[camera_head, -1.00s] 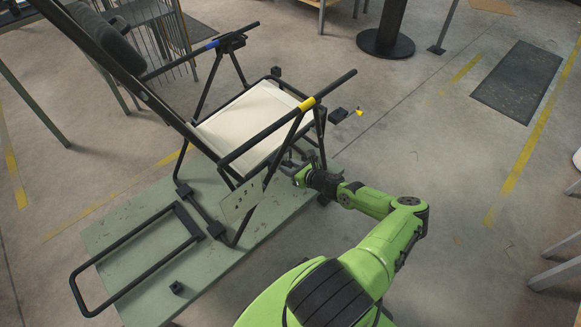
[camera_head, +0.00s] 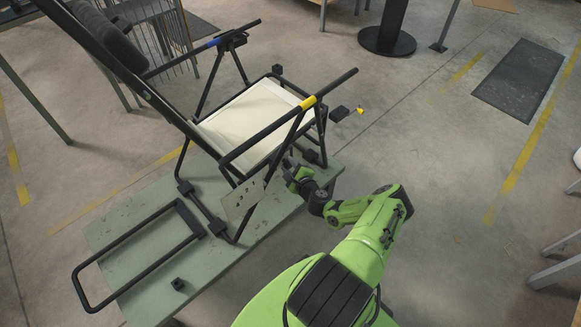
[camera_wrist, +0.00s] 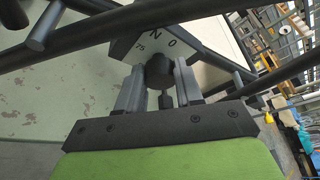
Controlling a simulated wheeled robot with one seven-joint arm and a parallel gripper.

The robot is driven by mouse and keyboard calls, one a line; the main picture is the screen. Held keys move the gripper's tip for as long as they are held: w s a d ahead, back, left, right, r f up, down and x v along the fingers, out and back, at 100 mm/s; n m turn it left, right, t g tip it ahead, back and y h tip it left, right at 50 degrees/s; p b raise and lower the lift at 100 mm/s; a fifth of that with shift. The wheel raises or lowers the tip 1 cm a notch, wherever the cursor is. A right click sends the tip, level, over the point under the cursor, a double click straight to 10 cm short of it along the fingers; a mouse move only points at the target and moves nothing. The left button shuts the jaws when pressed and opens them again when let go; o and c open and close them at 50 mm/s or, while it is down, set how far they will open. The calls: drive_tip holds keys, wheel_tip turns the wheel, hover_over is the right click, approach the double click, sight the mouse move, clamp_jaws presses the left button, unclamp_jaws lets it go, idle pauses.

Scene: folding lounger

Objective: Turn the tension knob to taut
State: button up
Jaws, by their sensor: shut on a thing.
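The folding lounger (camera_head: 255,115) has a black tube frame and a cream seat and stands on a pale green platform. In the wrist view, a dark round knob (camera_wrist: 160,68) sits in front of a grey plate (camera_wrist: 150,45) with "N", "0" and "75" on it. My gripper (camera_wrist: 158,85) is shut on the knob, one grey finger on each side. In the head view, my gripper (camera_head: 291,170) is at the lounger's near side, below the armrest with the yellow band. The knob is hidden there. I cannot read which setting it points to.
Black frame tubes (camera_wrist: 120,25) cross close above and beside the fingers. A pale plate with holes (camera_head: 242,200) hangs on the lounger's near side. A black U-shaped frame (camera_head: 140,255) extends left over the platform (camera_head: 205,265).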

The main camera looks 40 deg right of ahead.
drive_tip(key=n, duration=0.1)
drive_tip(key=n+t+h+b, duration=0.1)
drive_tip(key=n, duration=0.1)
drive_tip(key=shift+a+f, duration=0.15)
drive_tip(key=shift+f, duration=0.15)
drive_tip(key=shift+n+t+h+b, duration=0.5)
drive_tip(key=shift+n+t+h, duration=0.1)
drive_tip(key=shift+n, duration=1.1)
drive_tip(key=o, duration=1)
drive_tip(key=shift+o, duration=0.2)
